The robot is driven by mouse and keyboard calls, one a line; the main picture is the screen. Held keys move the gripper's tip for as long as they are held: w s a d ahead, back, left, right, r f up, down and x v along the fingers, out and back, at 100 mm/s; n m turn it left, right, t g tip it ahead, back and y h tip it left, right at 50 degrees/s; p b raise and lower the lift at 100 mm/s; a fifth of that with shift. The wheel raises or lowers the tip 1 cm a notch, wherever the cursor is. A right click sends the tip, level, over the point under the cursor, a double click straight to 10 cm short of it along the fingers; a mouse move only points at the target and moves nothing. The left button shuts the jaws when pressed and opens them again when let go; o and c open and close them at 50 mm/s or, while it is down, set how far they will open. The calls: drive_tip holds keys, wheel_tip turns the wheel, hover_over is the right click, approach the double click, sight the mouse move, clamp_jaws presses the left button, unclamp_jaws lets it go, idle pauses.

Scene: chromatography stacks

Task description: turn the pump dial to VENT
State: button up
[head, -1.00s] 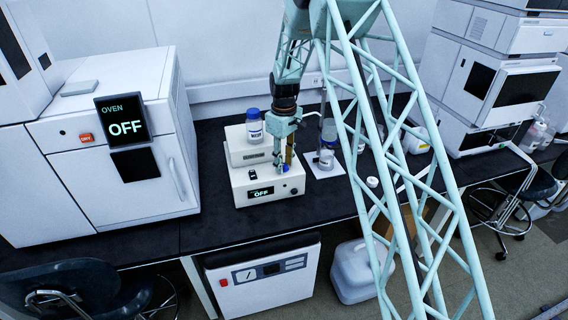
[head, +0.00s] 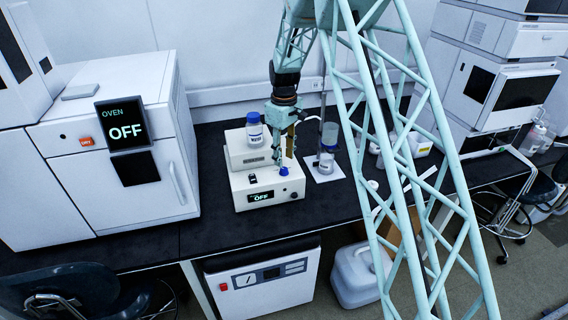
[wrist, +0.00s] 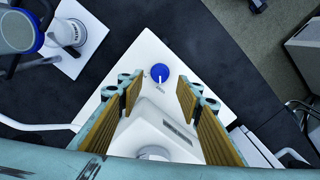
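The pump is a white box (head: 243,204) on the black bench, with a green "OFF" display (head: 260,196) on its front. A blue dial (head: 284,171) sits on its top near the right side. In the wrist view the blue dial (wrist: 159,72) carries a white pointer mark, just beyond the fingertips. My gripper (head: 284,157) points down above the dial. In the wrist view its two fingers, with tan pads, are spread apart with nothing between them (wrist: 157,95). The dial's lettering cannot be read.
A blue-capped bottle (head: 254,130) stands on the pump's raised rear part. The oven (head: 120,150), showing "OFF", is on the left. Bench between oven and pump is clear.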

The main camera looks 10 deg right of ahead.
sight(284, 169)
wheel_tip(284, 169, up, 7)
drive_tip(key=shift+f, duration=0.15)
idle(0.6)
drive_tip(key=s+r+m+t+b, duration=0.2)
drive_tip(key=s+r+m, duration=0.2)
drive_tip(key=s+r, duration=2.2)
drive_tip(key=s+m+t+b, duration=0.2)
drive_tip(key=s+m, duration=0.1)
drive_tip(key=s, duration=3.1)
drive_tip(key=shift+s+f+m, duration=0.2)
drive_tip(key=shift+s+m, duration=0.1)
drive_tip(key=shift+s, duration=0.1)
drive_tip(key=shift+d, duration=0.1)
